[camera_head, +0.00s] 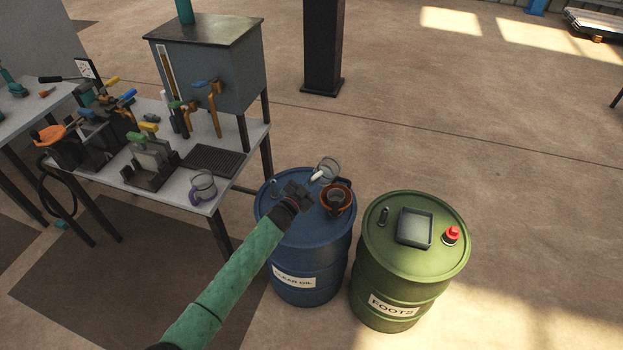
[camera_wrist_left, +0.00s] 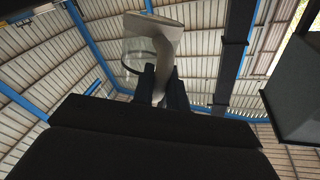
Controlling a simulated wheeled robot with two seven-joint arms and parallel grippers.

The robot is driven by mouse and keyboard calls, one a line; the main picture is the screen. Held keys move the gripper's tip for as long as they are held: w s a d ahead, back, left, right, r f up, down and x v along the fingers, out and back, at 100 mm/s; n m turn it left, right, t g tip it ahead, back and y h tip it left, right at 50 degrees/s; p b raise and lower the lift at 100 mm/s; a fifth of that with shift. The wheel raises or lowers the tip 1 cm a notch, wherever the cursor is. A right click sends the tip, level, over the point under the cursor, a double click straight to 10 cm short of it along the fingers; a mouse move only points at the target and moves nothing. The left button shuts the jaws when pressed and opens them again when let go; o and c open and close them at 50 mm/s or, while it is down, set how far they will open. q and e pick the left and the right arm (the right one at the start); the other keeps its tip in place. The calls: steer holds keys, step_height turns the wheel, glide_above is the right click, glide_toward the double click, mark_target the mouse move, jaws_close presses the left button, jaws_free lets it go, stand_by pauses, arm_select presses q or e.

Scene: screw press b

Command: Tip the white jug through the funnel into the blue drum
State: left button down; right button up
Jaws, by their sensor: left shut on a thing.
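The blue drum (camera_head: 302,250), labelled CLEAR OIL, stands upright on the floor. A copper-coloured funnel (camera_head: 338,206) sits on the right part of its top. The white jug (camera_head: 328,168) is a clear vessel with a white handle, over the far side of the drum top, just behind the funnel. My left gripper (camera_head: 311,184) is above the drum top, left of the funnel. In the left wrist view its fingers (camera_wrist_left: 161,84) are shut on the jug's white handle (camera_wrist_left: 158,38). I cannot tell the jug's exact tilt or contents. My right gripper is not in view.
A green drum (camera_head: 402,272) labelled FOOTS stands close on the right, with a grey tray (camera_head: 415,228) and red cap (camera_head: 452,235) on top. A workbench (camera_head: 217,203) with a purple-handled jug (camera_head: 203,186) and press parts is left. A dark post (camera_head: 322,50) stands behind.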

mark_target(314, 177)
arm_select(q)
steer(key=shift+d+n+p, duration=0.1)
steer(key=shift+n+p, duration=0.4)
steer(key=shift+s+d+f+n+p, duration=0.1)
steer(key=shift+s+f+n+p, duration=0.1)
steer(key=shift+n+p, duration=0.5)
steer(key=n+p, duration=0.1)
steer(key=n, duration=0.1)
steer(key=shift+s+d+f+n+g+y+p, duration=0.2)
steer(key=shift+f+n+g+y+p, duration=0.1)
steer(key=shift+f+y+p, duration=0.1)
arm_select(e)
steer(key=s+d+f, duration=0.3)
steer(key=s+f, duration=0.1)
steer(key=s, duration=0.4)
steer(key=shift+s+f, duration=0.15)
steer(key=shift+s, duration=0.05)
